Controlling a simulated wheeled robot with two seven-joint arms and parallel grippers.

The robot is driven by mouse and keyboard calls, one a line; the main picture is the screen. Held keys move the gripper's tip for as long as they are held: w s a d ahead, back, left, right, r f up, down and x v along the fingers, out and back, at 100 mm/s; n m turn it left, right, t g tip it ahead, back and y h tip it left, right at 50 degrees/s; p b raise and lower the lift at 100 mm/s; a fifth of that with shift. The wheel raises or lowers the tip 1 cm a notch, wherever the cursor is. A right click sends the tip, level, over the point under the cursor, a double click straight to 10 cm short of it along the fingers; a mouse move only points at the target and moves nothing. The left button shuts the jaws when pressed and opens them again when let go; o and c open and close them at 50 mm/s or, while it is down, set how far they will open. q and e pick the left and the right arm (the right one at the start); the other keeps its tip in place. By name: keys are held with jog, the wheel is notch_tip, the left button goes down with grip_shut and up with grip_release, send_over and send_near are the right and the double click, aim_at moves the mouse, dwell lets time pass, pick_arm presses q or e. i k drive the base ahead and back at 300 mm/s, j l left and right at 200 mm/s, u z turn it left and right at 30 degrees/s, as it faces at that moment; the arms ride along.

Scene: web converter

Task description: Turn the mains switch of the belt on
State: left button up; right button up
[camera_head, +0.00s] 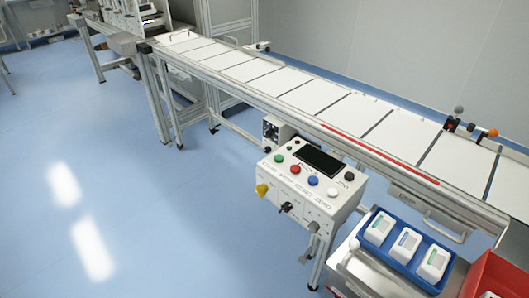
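The belt (350,119) is a long conveyor with white panels and dark cross lines, running from the upper left to the right. A white control box (325,206) stands at its near side, with a dark display (319,159) and several coloured buttons on top. Its front carries a yellow knob (262,190) and a black rotary switch (286,207). A smaller box with a dark dial (270,131) sits behind it under the belt. I cannot tell which of these is the mains switch, or its position; the labels are too small to read. Neither of my grippers is in view.
A blue tray (375,249) with white devices stands right of the control box, on a metal stand. A red bin (499,269) is at the lower right corner. An orange-tipped lever (493,132) sits on the belt's far side. The blue floor on the left is clear.

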aim_at(268, 149)
jog(key=i+j+z, duration=0.1)
jog(key=j, duration=0.25)
jog(key=i+j+z, duration=0.1)
jog(key=i+j, duration=0.2)
jog(key=i+j+z, duration=0.1)
jog(key=j, duration=0.35)
jog(key=i+j+z, duration=0.1)
jog(key=i+j, duration=0.15)
jog(key=j, duration=0.15)
jog(key=i+j+z, duration=0.15)
jog(key=j, duration=0.25)
